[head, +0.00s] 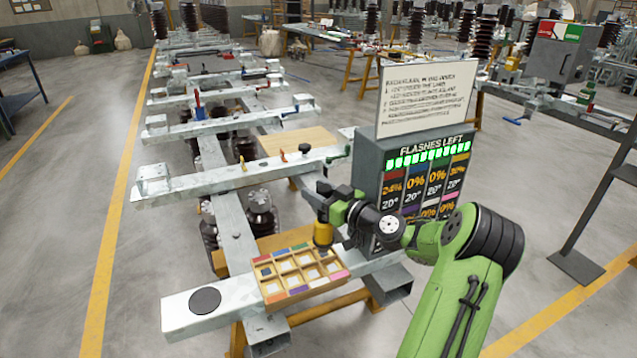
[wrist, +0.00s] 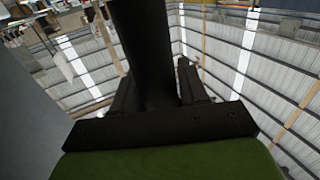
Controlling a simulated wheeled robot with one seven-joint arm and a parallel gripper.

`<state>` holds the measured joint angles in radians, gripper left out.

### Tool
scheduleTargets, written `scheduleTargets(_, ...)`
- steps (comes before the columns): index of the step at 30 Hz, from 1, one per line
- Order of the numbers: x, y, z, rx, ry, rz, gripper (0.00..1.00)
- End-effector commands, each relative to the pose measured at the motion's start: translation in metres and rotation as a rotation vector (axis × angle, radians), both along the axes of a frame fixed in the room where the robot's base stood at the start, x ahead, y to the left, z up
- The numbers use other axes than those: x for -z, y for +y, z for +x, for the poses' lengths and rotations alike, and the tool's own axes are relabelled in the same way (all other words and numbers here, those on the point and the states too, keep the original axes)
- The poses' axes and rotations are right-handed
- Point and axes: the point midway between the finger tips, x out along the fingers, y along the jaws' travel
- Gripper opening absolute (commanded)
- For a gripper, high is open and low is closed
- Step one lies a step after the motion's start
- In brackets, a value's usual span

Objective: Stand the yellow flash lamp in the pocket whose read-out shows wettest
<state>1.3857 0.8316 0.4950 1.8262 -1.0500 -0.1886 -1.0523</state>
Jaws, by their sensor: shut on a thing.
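The yellow flash lamp (head: 323,233) is upright in my gripper (head: 325,205), at the back right of the wooden pocket tray (head: 290,297). I cannot tell whether its dark lower end is inside a pocket or just above one. In the wrist view a dark shaft (wrist: 143,50) rises between the jaws, which are shut on it. The tray has two rows of pockets with coloured tabs. The read-out panel (head: 383,160) shows 24% under red, 0% under blue and the third column, and about 30% under yellow. My arm hides much of its lower row.
A white instruction sign (head: 426,98) stands on the panel. A black disc (head: 205,300) lies on the metal beam left of the tray. A beam with small clamps (head: 250,169) runs behind the tray. My arm fills the right front.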

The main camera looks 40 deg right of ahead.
Motion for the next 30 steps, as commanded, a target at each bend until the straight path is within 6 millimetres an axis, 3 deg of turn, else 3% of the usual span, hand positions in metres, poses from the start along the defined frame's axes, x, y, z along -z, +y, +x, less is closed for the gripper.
scheduleTargets(3, 0.0144, 0.0005, 0.0002, -0.001, -0.008, 0.001, 0.00)
scheduleTargets(14, 0.0165, 0.0006, 0.0003, -0.001, -0.007, -0.001, 0.00)
scheduleTargets(15, 0.0187, 0.0000, -0.0001, 0.000, 0.001, 0.000, 0.49)
scheduleTargets(18, 0.0183, 0.0000, -0.0001, 0.000, 0.001, 0.000, 0.65)
scheduleTargets(19, 0.0183, 0.0000, -0.0001, 0.000, 0.001, 0.000, 0.69)
scheduleTargets(30, 0.0151, -0.0015, -0.0054, 0.002, 0.002, 0.002, 0.69)
